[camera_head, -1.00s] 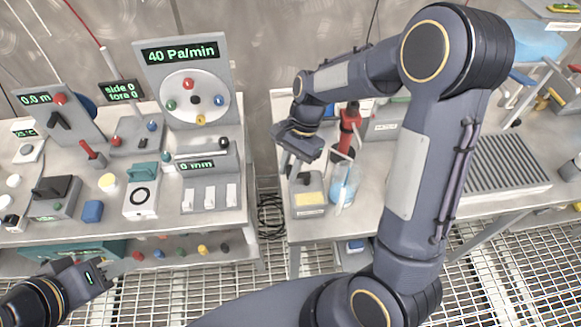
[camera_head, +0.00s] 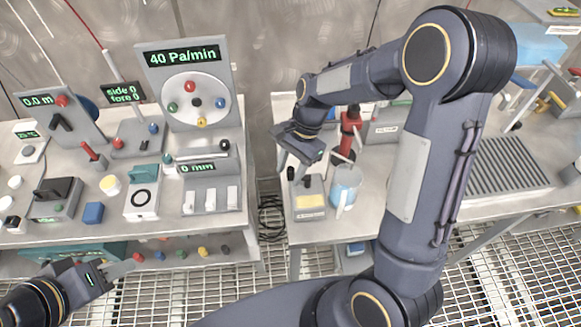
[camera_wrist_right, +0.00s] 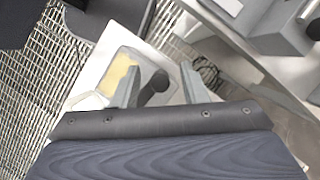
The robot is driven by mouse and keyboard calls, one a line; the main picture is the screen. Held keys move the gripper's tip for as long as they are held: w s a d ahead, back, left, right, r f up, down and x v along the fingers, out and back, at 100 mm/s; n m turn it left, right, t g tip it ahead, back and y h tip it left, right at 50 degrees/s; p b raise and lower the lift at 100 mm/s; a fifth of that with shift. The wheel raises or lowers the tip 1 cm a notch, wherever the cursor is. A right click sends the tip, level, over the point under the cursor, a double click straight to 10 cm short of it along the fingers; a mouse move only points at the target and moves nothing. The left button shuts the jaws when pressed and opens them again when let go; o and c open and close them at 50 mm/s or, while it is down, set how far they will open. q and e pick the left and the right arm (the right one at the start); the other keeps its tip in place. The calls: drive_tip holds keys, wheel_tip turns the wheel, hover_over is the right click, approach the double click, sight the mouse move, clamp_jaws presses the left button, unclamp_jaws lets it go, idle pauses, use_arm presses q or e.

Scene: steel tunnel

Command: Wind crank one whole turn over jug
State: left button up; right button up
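The jug (camera_head: 345,183) is a pale bluish container on the right bench, beside a grey box (camera_head: 310,198) with a yellow panel. A red upright device (camera_head: 350,128) stands behind the jug; whether it bears the crank I cannot tell. My right gripper (camera_head: 298,160) hangs above the bench just left of the red device, pointing down. In the right wrist view my right gripper (camera_wrist_right: 160,85) has its fingers apart, with a black knobbed handle (camera_wrist_right: 156,84) between them and visible gaps at both sides. My left gripper (camera_head: 128,266) is low at the left, away from the benches' tops; its finger gap is unclear.
The left bench holds a dial panel (camera_head: 190,85) reading 40 Pa/min, switches and several small boxes. A gap with a coiled black cable (camera_head: 270,215) separates the benches. A ribbed grey plate (camera_head: 495,165) lies on the right bench, behind my right arm.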

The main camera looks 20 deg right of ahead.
drive_tip(key=v, duration=0.7)
drive_tip(key=shift+d+r, duration=0.15)
drive_tip(key=shift+r, duration=0.2)
drive_tip(key=s+r+n+t, duration=0.2)
drive_tip(key=s+n+t, duration=0.2)
drive_tip(key=s, duration=0.5)
drive_tip(key=s+d+r+n+t, duration=0.1)
drive_tip(key=s+r+n+t, duration=0.1)
drive_tip(key=s+n, duration=0.5)
drive_tip(key=s+t, duration=0.1)
drive_tip(key=s, duration=0.1)
drive_tip(key=shift+s+d+r+t, duration=0.3)
drive_tip(key=shift+s+r+t, duration=0.05)
drive_tip(key=shift+r+t, duration=0.05)
